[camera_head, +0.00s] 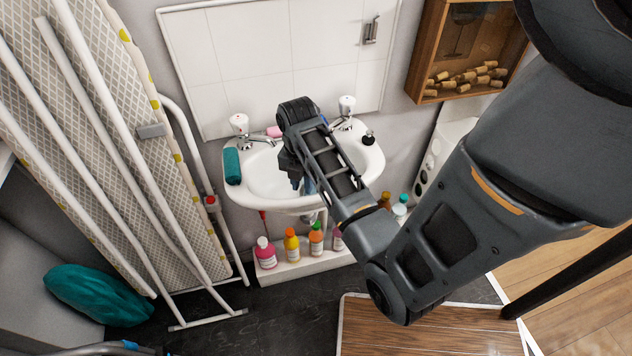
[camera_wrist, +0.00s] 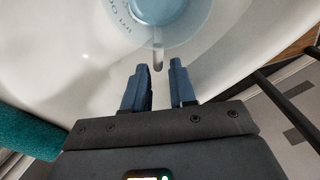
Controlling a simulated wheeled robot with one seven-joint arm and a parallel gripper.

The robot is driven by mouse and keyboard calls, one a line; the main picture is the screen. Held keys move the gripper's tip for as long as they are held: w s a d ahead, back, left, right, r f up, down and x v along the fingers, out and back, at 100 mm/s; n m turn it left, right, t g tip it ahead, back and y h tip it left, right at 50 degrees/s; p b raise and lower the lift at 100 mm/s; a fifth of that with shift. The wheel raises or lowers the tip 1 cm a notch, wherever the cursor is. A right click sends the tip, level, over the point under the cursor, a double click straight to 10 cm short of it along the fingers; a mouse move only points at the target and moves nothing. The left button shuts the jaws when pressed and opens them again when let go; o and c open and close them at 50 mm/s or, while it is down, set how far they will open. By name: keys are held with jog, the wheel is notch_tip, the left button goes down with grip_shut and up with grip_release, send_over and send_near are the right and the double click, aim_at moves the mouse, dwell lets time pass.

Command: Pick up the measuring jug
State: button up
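The measuring jug (camera_wrist: 120,18) is whitish with printed markings and a pale blue inside. In the wrist view it sits in the white sink basin (camera_wrist: 60,60), at the top of the picture. Its handle (camera_wrist: 158,58) points down towards my gripper (camera_wrist: 159,68). The gripper is open, with its two blue-grey fingers apart and the handle just beyond, in line with the gap between them. Nothing is held. In the head view my arm reaches over the sink (camera_head: 265,180) and hides the jug; the fingers show only partly there.
A teal rolled cloth (camera_head: 232,166) lies on the sink's left rim. Taps (camera_head: 240,124) and a small dark-topped dispenser (camera_head: 368,138) stand at the back and right. Several bottles (camera_head: 291,244) stand below the sink. A folded ironing board (camera_head: 100,130) leans at left.

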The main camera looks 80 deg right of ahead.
notch_tip(320, 180, down, 5)
jog(key=shift+w+a+r+p, duration=0.1)
jog(key=shift+w+p, duration=0.05)
jog(key=shift+p, duration=0.2)
jog(key=shift+c, duration=0.2)
grip_shut()
